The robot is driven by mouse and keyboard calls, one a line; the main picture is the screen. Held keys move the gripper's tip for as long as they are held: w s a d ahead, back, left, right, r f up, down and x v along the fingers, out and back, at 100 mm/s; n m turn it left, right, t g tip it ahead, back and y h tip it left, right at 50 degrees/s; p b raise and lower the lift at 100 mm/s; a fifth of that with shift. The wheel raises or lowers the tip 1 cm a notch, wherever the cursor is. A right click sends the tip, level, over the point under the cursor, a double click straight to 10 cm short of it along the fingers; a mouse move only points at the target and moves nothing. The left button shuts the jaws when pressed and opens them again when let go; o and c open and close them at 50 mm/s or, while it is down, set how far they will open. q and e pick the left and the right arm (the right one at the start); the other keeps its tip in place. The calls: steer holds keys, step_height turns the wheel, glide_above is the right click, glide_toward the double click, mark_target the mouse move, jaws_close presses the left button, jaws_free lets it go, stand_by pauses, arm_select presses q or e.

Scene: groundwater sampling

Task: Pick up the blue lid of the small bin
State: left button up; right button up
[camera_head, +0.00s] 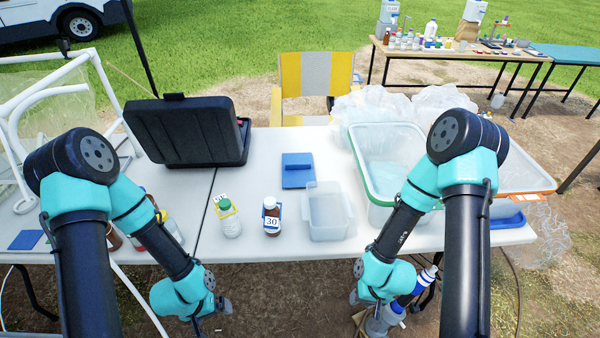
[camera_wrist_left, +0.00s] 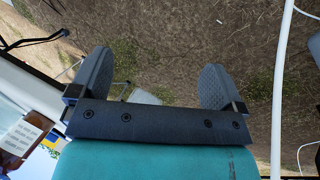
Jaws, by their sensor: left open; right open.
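The blue lid (camera_head: 297,170) lies flat on the white table, behind and a little left of the small clear bin (camera_head: 326,212). A raised blue ridge or handle shows across its upper part. The small bin stands open on the table. My left gripper (camera_head: 222,306) is below the table's front edge, well away from the lid, and empty. In the left wrist view my left gripper (camera_wrist_left: 155,85) has its two fingers wide apart over bare ground. My right gripper (camera_head: 358,297) is at the front edge, low and right of the small bin; its fingers are small in view.
A white bottle with a green cap (camera_head: 230,220) and a brown bottle labelled 30 (camera_head: 271,217) stand left of the small bin. A black open case (camera_head: 187,132) is at the back left. A large green-rimmed bin (camera_head: 384,150) stands at the right.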

arm_select(q)
steer(key=shift+c, duration=0.3)
steer(key=c, duration=0.8)
steer(key=shift+c, duration=0.2)
steer(key=shift+w+d, duration=0.1)
